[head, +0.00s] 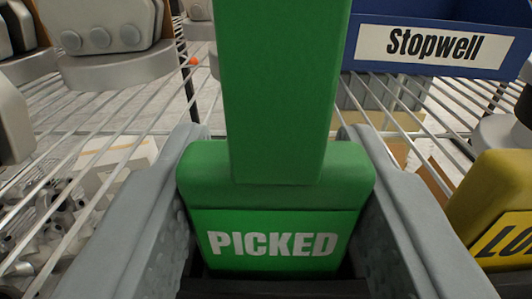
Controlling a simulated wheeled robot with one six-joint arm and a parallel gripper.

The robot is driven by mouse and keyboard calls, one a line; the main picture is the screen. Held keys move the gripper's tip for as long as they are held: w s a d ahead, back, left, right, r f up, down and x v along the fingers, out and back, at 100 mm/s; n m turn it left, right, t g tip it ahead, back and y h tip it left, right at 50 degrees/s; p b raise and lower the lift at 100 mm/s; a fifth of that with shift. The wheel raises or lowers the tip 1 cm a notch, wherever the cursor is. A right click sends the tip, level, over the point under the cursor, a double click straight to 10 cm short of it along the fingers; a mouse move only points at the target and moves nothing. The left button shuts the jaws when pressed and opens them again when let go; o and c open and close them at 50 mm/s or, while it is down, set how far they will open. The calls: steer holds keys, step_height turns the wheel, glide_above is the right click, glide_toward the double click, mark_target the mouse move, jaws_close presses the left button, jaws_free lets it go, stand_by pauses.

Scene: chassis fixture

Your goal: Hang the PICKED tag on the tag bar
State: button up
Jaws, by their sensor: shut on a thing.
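The green PICKED tag (275,200) is in the lower middle of the head view, with its white lettering facing me. A broad green upright part of it rises to the top edge of the picture. My gripper (276,235) has its two grey fingers on the left and right sides of the tag and is shut on it. The tag's upper end is out of the picture. I cannot make out the tag bar in this view.
A blue bin (440,42) labelled Stopwell stands at the upper right. A yellow tag (490,205) with partly cut-off lettering is close on the right. A wire shelf (120,110) spans the background. Grey and white rounded parts (110,40) are at the upper left, and metal fittings lie below left.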

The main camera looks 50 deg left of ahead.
mark_target(280, 107)
steer(key=shift+r, duration=1.75)
steer(key=v, duration=0.8)
steer(key=shift+f, duration=0.1)
